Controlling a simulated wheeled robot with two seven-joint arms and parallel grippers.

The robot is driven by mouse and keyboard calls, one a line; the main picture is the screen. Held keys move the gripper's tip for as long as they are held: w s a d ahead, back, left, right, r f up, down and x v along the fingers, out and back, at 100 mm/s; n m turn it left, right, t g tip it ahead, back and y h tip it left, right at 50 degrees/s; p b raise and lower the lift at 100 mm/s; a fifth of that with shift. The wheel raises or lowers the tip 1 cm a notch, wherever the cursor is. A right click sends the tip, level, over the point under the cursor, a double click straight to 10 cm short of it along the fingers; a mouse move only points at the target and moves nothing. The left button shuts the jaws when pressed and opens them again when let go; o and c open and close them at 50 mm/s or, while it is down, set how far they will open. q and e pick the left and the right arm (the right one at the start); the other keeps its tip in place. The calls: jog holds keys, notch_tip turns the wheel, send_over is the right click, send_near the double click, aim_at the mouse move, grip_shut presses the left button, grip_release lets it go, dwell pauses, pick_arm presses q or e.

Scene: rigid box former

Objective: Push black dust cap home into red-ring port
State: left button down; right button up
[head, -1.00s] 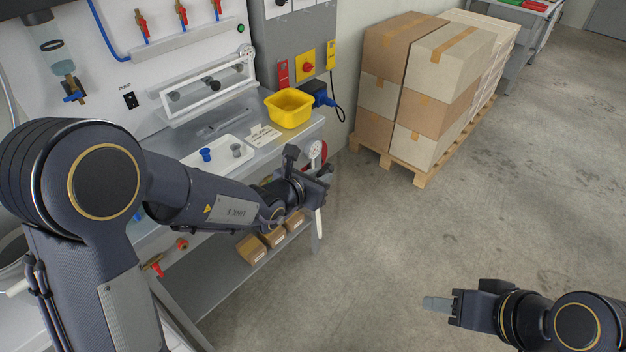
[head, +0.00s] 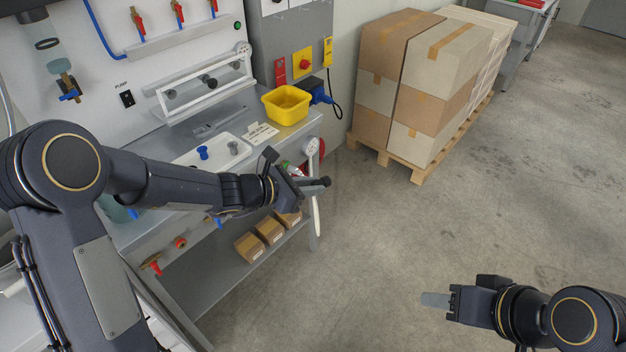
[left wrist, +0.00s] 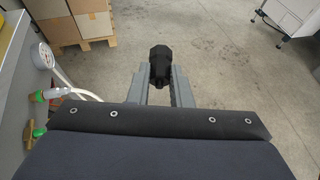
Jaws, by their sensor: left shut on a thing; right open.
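The black dust cap (head: 326,181) is held at the tips of my left gripper (head: 313,184), out past the front right corner of the bench. The left wrist view also shows the cap (left wrist: 160,66), between the two grey fingers (left wrist: 161,86), with open floor beyond it. The cap touches nothing but the fingers. I cannot make out a red-ring port; a red part (head: 320,150) shows beside the gauge at the bench corner, partly hidden. My right gripper (head: 436,300) is over the floor at lower right, open and empty.
The grey bench (head: 205,128) carries a yellow tub (head: 287,104) and a white tray with a blue and a grey cap. A pressure gauge (left wrist: 46,55) and hose fittings are at its edge. Stacked boxes (head: 419,77) stand on a pallet behind; the floor is clear.

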pick_arm(q)
jog(key=shift+s+a+f+m+g, duration=1.3)
jog(key=shift+f+m+g, duration=2.15)
jog(key=shift+m+g, duration=2.7)
jog(key=s+a+f+n+t, duration=0.2)
jog(key=a+n+t, duration=1.1)
jog(key=a, duration=0.3)
jog(key=shift+s+y, duration=0.3)
jog(key=shift+y, duration=0.1)
jog(key=shift+n+t+y, duration=2.05)
jog(key=shift+n+y, duration=0.15)
jog(key=shift+n, duration=0.45)
